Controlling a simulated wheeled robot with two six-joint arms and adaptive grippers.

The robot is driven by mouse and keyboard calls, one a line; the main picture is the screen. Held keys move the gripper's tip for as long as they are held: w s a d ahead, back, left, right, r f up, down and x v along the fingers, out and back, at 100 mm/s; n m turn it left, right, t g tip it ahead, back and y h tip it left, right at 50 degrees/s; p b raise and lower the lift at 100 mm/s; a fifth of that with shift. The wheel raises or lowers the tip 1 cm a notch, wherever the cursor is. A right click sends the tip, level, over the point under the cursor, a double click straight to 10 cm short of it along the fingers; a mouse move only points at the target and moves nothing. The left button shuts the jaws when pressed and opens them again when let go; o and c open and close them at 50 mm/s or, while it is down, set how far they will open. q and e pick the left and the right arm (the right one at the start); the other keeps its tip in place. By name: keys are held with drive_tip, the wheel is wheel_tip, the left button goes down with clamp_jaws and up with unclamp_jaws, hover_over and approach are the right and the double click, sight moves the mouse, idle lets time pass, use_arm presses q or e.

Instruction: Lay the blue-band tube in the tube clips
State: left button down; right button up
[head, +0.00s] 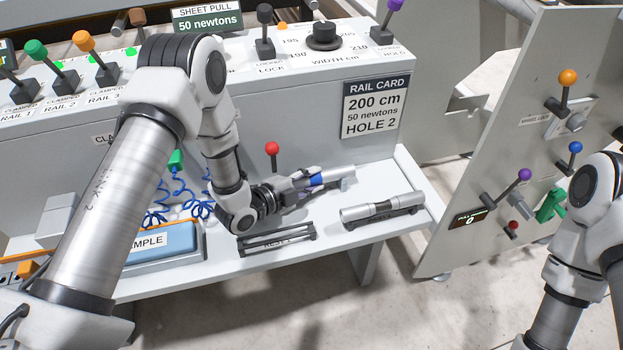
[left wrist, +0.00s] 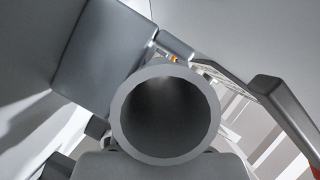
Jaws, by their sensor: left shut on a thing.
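The blue-band tube (head: 340,174), a grey tube with a blue ring, is in my left gripper (head: 305,181), just above the shelf. In the left wrist view the tube (left wrist: 165,112) shows end-on as a hollow grey ring between the fingers. My left gripper is shut on it. An empty dark rack with a label (head: 277,240) is on the shelf, nearer the front edge than the tube. A second dark rack at the right holds another silver tube (head: 383,208) with a dark band. Which rack the tube clips are, I cannot tell. My right gripper is out of view.
A red-knobbed lever (head: 272,150) stands behind my left gripper. A blue sample block (head: 165,243) and coiled blue cords (head: 186,200) lie to the left. A panel with several knobs (head: 535,150) stands at the right, beyond a floor gap.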

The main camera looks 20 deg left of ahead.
use_arm(q)
drive_tip(key=c, duration=0.7)
unclamp_jaws()
drive_tip(key=shift+c, duration=0.2)
drive_tip(key=v, duration=1.2)
